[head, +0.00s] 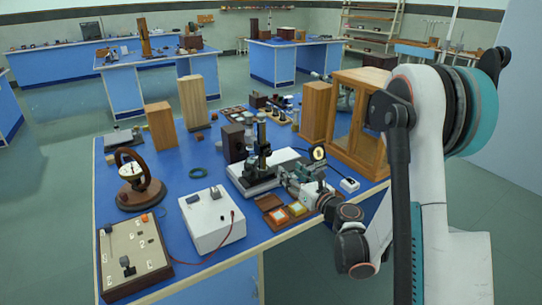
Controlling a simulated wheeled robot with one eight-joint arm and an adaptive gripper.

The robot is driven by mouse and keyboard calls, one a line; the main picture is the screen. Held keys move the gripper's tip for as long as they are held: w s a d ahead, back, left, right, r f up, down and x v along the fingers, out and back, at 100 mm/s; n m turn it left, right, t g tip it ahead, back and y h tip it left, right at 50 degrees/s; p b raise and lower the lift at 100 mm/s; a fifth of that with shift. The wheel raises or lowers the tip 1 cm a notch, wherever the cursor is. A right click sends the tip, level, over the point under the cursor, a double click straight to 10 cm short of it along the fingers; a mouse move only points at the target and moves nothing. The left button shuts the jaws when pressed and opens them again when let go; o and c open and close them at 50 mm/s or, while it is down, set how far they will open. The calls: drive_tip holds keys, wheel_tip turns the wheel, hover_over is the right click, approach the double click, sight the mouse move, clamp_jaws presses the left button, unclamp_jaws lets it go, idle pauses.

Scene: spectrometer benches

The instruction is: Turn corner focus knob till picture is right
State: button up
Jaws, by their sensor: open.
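My gripper (287,176) is at the blue bench's front, at the right side of a dark upright instrument (263,150) on a flat pale base. It is small in the picture, with its fingers apart and nothing seen between them. A round dark-rimmed disc (318,153) with a bright yellowish centre stands just behind the gripper. I cannot pick out a focus knob; it may be hidden by the gripper or too small to see. I cannot tell whether the fingers touch the instrument.
A wooden cabinet (357,128) stands right of the gripper. Brown trays (270,203) with coloured squares lie in front. A white box (212,219) and a switch board (137,258) stand at the left front. Upright wooden blocks (193,103) stand at the back.

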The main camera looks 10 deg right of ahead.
sight(269, 154)
drive_tip(key=p+x, duration=0.4)
drive_tip(key=x, duration=0.7)
drive_tip(key=shift+w+a, duration=0.1)
drive_tip(key=shift+w, duration=0.15)
drive_tip(key=shift+x, duration=0.75)
drive_tip(key=c, duration=1.1)
